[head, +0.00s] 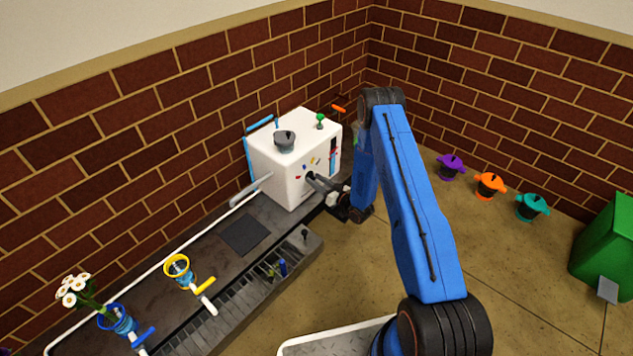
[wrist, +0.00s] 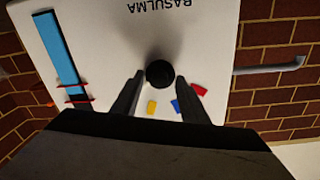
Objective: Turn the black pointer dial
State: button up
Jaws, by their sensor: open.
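The black pointer dial (head: 311,175) is on the front face of the white machine (head: 275,170). In the wrist view the dial (wrist: 159,73) shows as a round dark knob, and its pointer direction cannot be made out. My gripper (head: 320,183) is at this face, pointing at the dial. In the wrist view my gripper (wrist: 159,80) is open, with one fingertip on each side of the dial. Small gaps seem to show between fingers and dial. Yellow (wrist: 151,106), blue (wrist: 175,105) and red (wrist: 200,89) marks sit near the dial.
The machine has a grey cup (head: 284,141) and a green knob (head: 320,121) on top. A blue strip gauge (wrist: 59,55) is on its face, and a grey bar (wrist: 270,68) sticks out from its side. A yellow-rimmed holder (head: 178,268) stands on the dark counter (head: 150,290).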

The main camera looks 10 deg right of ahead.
jog(key=shift+c, duration=0.2)
grip_shut()
jog(key=shift+n, duration=0.4)
jog(key=n, duration=0.3)
jog(key=shift+f+n, duration=0.1)
jog(key=shift+n, duration=2)
jog(key=shift+o, duration=0.2)
grip_release()
